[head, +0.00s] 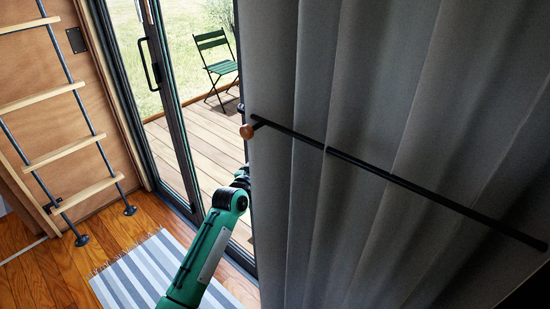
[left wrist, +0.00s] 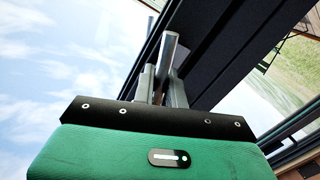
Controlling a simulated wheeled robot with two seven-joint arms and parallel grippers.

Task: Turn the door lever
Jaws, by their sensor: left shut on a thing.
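The door lever (left wrist: 166,52) is a grey metal bar beside the dark door frame in the left wrist view. My left gripper (left wrist: 161,82) is shut on the lever, one finger on each side of it. In the head view my green left arm reaches up to the glass door, and its gripper end is hidden behind the grey curtain. The lever cannot be made out in the head view. My right gripper is in neither view.
A black pull handle (head: 150,65) is on the glass door panel. A ladder (head: 65,95) leans at left. A striped rug (head: 150,270) lies on the floor. A green chair (head: 218,60) stands outside on the deck.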

